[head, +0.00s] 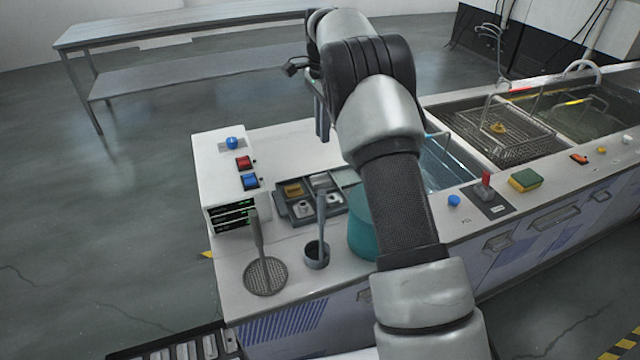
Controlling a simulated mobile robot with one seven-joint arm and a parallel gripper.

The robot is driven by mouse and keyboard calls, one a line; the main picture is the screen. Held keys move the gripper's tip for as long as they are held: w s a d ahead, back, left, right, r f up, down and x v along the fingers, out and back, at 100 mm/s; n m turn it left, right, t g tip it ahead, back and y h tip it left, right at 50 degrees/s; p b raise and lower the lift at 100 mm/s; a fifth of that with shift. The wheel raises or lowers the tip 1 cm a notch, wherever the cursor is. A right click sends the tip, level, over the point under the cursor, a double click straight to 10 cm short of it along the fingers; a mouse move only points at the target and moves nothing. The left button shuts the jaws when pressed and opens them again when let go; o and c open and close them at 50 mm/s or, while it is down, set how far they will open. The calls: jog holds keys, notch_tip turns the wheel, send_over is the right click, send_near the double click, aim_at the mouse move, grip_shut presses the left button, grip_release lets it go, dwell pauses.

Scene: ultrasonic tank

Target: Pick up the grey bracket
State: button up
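A dark divided tray (282,207) sits on the white bench top. A light grey piece (320,181) lies in a back compartment, and a pale grey piece with a dark hole (303,208) lies in a front one. Another small pale piece (334,199) is beside it, partly behind an upright handle. Which of these is the grey bracket is too small to tell. My gripper (322,124) is above the bench behind the tray, apart from it. My arm hides much of it, so its finger gap does not show.
A strainer (265,277), a small cup with a handle (317,256) and a teal container (361,232) stand in front. A control box (223,170) is left; tanks with a wire basket (500,135) are right.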

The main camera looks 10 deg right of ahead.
send_near(323, 177)
jog(key=s, duration=0.1)
jog(key=s+f, duration=0.1)
jog(key=s+a, duration=0.1)
jog(key=shift+s+f+b, duration=0.25)
jog(key=shift+s+b, duration=0.05)
jog(key=shift+w+d+f, duration=0.1)
jog(key=shift+f, duration=1.35)
jog(key=shift+w+d+f, duration=0.1)
jog(key=shift+f, duration=1.35)
jog(key=shift+c, duration=0.4)
grip_shut()
